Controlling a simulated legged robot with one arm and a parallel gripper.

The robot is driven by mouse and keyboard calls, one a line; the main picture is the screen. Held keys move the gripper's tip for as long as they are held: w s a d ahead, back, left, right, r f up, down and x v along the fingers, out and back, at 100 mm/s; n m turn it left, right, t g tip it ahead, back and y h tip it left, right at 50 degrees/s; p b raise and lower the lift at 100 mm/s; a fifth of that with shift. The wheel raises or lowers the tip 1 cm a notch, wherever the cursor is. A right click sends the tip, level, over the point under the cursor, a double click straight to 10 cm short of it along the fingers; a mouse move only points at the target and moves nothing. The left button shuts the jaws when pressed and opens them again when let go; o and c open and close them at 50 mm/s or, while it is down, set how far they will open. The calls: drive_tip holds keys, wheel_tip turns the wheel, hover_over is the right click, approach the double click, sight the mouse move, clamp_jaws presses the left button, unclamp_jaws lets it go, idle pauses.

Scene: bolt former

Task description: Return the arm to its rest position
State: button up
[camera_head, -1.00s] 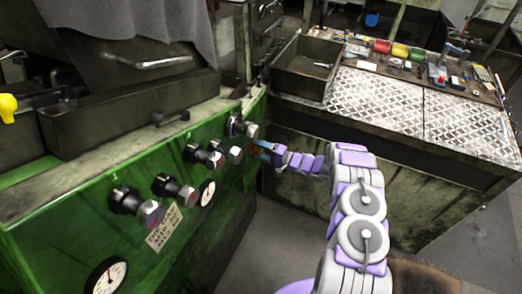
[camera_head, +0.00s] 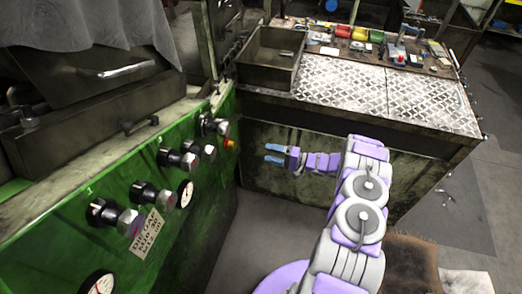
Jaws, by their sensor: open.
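My arm (camera_head: 360,200), white and lilac, reaches up from the lower right of the head view and bends left at its top. My gripper (camera_head: 270,153) is at the arm's left end, with blue fingers parted and nothing between them. It is in front of the workbench's dark side and to the right of the green machine panel (camera_head: 190,225), apart from the panel's knobs.
The panel carries several black and silver knobs (camera_head: 178,158), gauges (camera_head: 185,194) and an orange-yellow button (camera_head: 231,144). A workbench with a diamond-plate top (camera_head: 345,85) holds an open metal bin (camera_head: 270,58) and tools. Grey floor (camera_head: 460,205) is clear at the right.

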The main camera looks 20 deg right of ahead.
drive_tip(key=shift+s+d, duration=0.4)
drive_tip(key=shift+d, duration=0.15)
